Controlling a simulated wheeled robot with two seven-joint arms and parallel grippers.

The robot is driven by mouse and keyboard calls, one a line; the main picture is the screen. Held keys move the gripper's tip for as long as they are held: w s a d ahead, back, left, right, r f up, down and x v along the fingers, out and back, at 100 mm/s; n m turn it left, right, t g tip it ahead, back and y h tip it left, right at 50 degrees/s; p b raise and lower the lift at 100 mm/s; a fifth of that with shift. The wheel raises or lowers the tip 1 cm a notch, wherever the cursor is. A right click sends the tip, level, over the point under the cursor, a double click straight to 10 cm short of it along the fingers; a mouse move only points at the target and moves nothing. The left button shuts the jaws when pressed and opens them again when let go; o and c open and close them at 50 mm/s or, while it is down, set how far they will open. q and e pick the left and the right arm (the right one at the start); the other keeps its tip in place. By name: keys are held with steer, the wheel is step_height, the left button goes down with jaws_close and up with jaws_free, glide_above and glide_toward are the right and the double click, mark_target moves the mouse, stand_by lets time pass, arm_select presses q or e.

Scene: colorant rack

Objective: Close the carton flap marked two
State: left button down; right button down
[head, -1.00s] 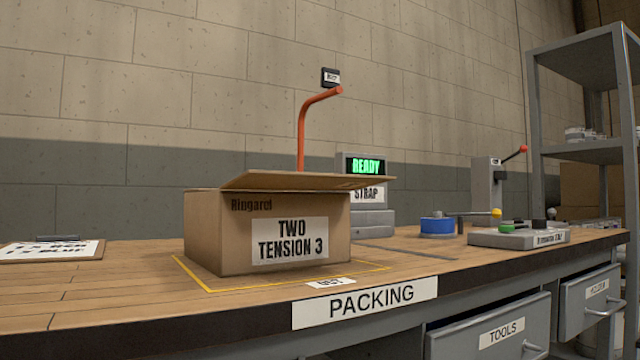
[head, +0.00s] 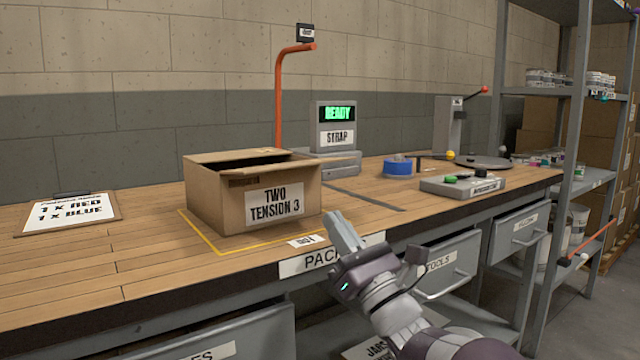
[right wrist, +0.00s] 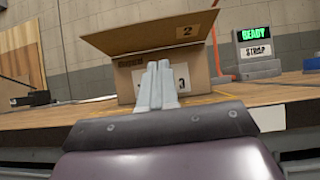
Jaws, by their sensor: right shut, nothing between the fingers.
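The brown carton (head: 215,205), labelled "TWO TENSION 3", stands on the bench inside a yellow outline. Its top is open and the inside looks dark. In the right wrist view a wide flap with a "2" label (right wrist: 140,36) slants above the carton (right wrist: 202,62). My right gripper (head: 343,230) is shut and empty, in front of the carton's lower right corner by the bench edge. Its fingers (right wrist: 158,84) hide part of the carton's label. My left gripper is not in view.
An orange bent post (head: 279,95) stands behind the carton. A STRAP unit (head: 337,137) showing READY, a blue roll (head: 397,168) and a control box (head: 462,186) are to the right. A clipboard (head: 110,222) lies left. The bench between clipboard and carton is clear.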

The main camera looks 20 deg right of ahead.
mark_target(290, 165)
steer(key=x, duration=0.3)
steer(key=shift+w+a+r, duration=0.15)
steer(key=shift+w, duration=0.2)
steer(key=r, duration=0.3)
steer(key=shift+w+a+r+b, duration=0.1)
steer(key=shift+w+r+b, duration=0.2)
steer(key=shift+w+b, duration=0.05)
steer(key=shift+w+r, duration=0.1)
steer(key=shift+r, duration=0.3)
